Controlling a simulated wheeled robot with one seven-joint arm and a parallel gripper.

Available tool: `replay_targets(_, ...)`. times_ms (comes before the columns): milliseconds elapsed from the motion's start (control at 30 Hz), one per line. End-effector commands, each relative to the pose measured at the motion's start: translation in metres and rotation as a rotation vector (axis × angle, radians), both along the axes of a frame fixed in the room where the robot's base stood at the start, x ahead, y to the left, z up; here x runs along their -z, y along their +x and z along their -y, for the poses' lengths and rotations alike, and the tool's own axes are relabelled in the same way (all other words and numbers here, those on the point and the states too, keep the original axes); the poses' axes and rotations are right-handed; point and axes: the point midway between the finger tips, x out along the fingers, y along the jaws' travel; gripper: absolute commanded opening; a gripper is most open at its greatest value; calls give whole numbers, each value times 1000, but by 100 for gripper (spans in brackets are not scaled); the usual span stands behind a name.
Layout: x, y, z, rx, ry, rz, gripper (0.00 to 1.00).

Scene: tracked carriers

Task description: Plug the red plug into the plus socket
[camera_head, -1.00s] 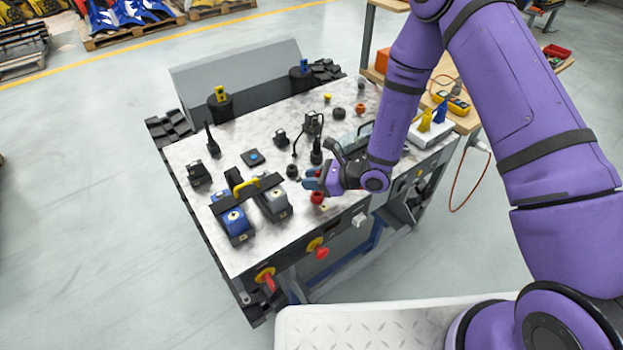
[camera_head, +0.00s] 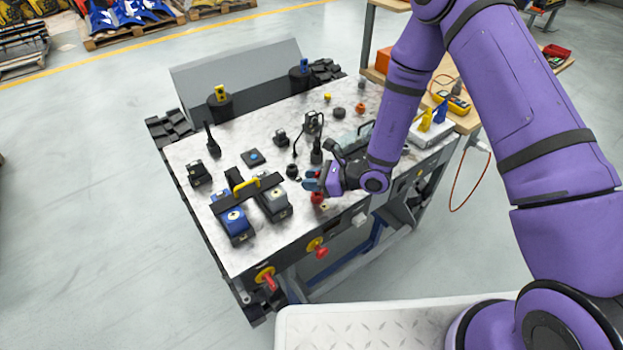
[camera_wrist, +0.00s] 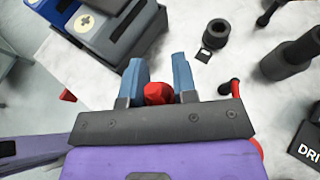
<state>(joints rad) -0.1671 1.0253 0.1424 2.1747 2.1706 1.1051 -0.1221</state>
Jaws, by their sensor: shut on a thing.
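My gripper (camera_head: 312,181) is low over the front part of the carrier's light top, right of the blue and grey blocks. In the wrist view its two blue-grey fingers (camera_wrist: 158,82) are closed around the red plug (camera_wrist: 157,93), of which only the rounded end shows between them. In the head view a red piece (camera_head: 317,198) shows just under my gripper; I cannot tell if it is the same plug.
A black ring-shaped piece (camera_wrist: 216,33) and dark cylinder (camera_wrist: 291,54) stand nearby. Red-and-yellow knobs (camera_head: 317,246) stick out of the front edge.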

Motion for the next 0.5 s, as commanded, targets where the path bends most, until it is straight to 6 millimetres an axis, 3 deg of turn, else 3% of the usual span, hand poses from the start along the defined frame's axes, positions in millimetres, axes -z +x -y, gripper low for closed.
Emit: replay_targets(500,11,0,0,0,0,0,2)
